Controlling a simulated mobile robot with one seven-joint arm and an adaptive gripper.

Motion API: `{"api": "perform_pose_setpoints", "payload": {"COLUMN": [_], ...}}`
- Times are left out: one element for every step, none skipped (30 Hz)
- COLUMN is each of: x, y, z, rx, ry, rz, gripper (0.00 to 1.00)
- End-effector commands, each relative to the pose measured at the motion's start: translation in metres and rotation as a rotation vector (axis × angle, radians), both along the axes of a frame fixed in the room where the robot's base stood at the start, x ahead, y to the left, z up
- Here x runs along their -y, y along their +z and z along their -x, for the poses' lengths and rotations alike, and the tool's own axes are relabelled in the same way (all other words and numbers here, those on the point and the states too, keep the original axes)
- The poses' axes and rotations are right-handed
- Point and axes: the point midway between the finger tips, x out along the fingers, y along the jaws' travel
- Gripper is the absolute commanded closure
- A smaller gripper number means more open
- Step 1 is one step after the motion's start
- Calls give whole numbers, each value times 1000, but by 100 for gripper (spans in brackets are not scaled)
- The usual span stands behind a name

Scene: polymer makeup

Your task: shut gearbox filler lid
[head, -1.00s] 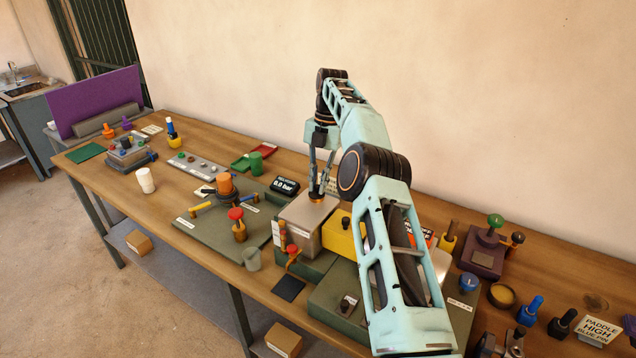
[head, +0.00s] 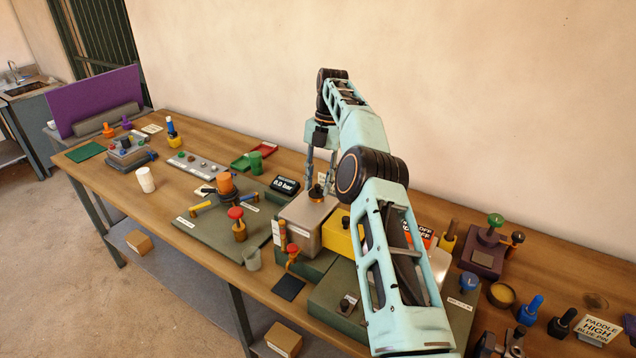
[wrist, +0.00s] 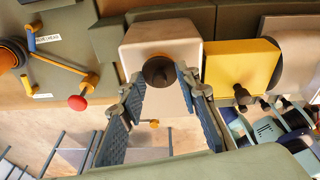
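A pale grey metal box (head: 304,222), which looks like the gearbox, stands right of the bench's middle. On its top is a dark round knob (head: 316,191) with an orange-brown ring under it; the knob also shows in the wrist view (wrist: 158,71). I cannot tell whether this is the filler lid, or whether a lid stands open. My gripper (head: 319,180) points down over the box top, its fingers apart on either side of the knob. In the wrist view my gripper (wrist: 162,88) is open, with nothing clearly held; contact with the knob cannot be told.
A yellow box (head: 342,236) adjoins on the right. A red-handled valve (head: 292,250) stands in front, and a red knob on an orange post (head: 237,222) to the left. Bench wood (head: 170,200) is partly clear farther left.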

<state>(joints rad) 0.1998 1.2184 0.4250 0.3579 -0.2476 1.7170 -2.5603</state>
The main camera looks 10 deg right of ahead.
Motion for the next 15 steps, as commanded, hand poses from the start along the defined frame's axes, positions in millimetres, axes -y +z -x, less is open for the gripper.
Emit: {"api": "perform_pose_setpoints", "payload": {"x": [0,0,0,0,0,0,0,0,0,0,0,0,0,0,0], "y": [0,0,1,1,1,1,1,2,2,2,2,2,3,3,3], "z": [0,0,0,0,0,0,0,0,0,0,0,1,0,1,1], "rx": [1,1,1,1,2,2,2,4,7,8,9,11,15,16,22], "ry": [0,0,0,0,0,0,0,0,1,1,0,0,0,0,0], "rz": [1,0,0,0,0,2,2,3,5,7,8,10,13,17,21], "gripper": [70,70,70,70,70,70,70,70,70,70,70,70,70,70,70]}}
